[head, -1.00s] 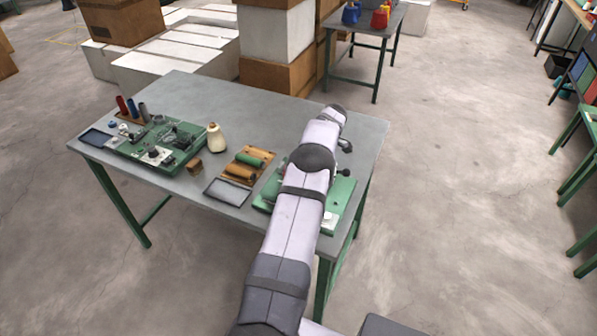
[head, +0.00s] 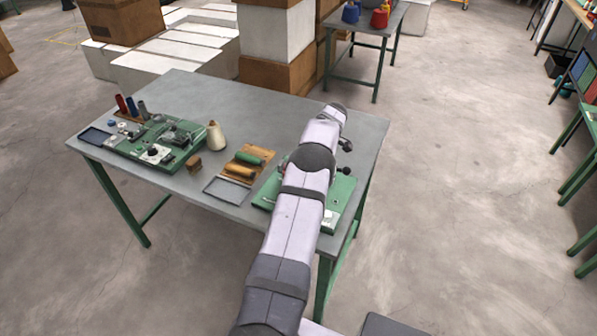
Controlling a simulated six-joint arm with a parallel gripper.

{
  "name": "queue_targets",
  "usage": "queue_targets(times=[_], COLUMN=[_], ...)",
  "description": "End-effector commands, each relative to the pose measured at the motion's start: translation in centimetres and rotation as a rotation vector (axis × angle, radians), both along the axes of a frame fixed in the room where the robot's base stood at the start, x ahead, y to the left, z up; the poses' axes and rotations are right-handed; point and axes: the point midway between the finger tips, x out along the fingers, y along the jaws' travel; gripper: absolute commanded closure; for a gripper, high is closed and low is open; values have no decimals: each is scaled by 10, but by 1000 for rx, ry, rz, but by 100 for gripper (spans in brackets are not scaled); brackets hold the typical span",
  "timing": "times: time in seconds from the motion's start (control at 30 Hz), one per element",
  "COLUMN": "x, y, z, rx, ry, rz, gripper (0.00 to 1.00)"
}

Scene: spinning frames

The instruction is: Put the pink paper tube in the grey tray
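The grey tray (head: 228,191) is a shallow, thin-rimmed rectangle near the front edge of the grey table, left of my arm. It looks empty. I cannot make out a pink paper tube; it may be hidden behind my arm. My arm reaches from the bottom of the view over the right part of the table. My gripper does not show, as the arm's far end covers that spot.
A wooden rack (head: 248,165) holding a green and a tan roll stands behind the tray. A cream cone (head: 216,137), a small brown block (head: 194,164) and a green machine (head: 160,145) stand left. A green-based device (head: 340,197) is partly under my arm. The table's back middle is clear.

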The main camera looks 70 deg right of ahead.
Motion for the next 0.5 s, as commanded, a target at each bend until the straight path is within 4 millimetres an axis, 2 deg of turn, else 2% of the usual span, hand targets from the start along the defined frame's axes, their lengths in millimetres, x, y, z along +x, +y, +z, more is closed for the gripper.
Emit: queue_targets(times=[0.27, 0.3, 0.47, 0.5], x=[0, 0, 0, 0], y=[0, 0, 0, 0], z=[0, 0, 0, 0], rx=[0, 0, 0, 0], ry=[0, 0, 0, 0], rz=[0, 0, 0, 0], gripper=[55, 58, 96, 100])
